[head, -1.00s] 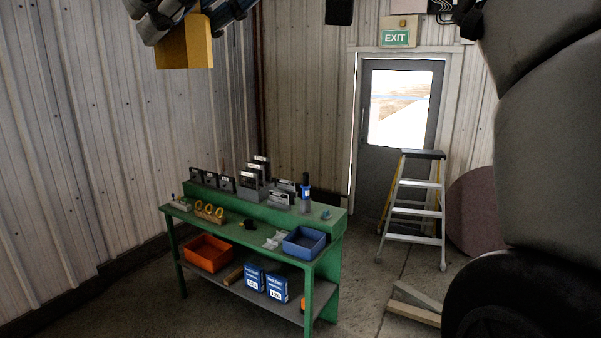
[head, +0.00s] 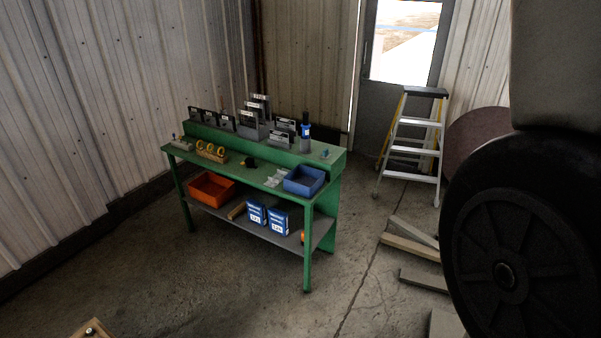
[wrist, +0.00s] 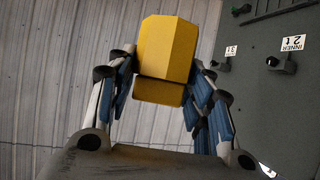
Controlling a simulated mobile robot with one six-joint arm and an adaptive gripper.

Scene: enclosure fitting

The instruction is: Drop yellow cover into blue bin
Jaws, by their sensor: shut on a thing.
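The yellow cover (wrist: 167,48) is a boxy piece held between the blue-padded fingers of my gripper (wrist: 160,95) in the wrist view. My gripper is shut on it, with a finger on each side. Neither the gripper nor the cover shows in the head view now. The blue bin (head: 304,181) is an open box on the right end of the green workbench (head: 262,178). The part of its inside that shows looks empty.
An orange bin (head: 212,188) and blue boxes (head: 267,217) sit on the bench's lower shelf. Yellow rings (head: 210,150) and dark labelled plates stand on the bench. A stepladder (head: 412,145) and boards (head: 410,240) are at the right. A grey panel (wrist: 270,90) with labels is at right in the wrist view.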

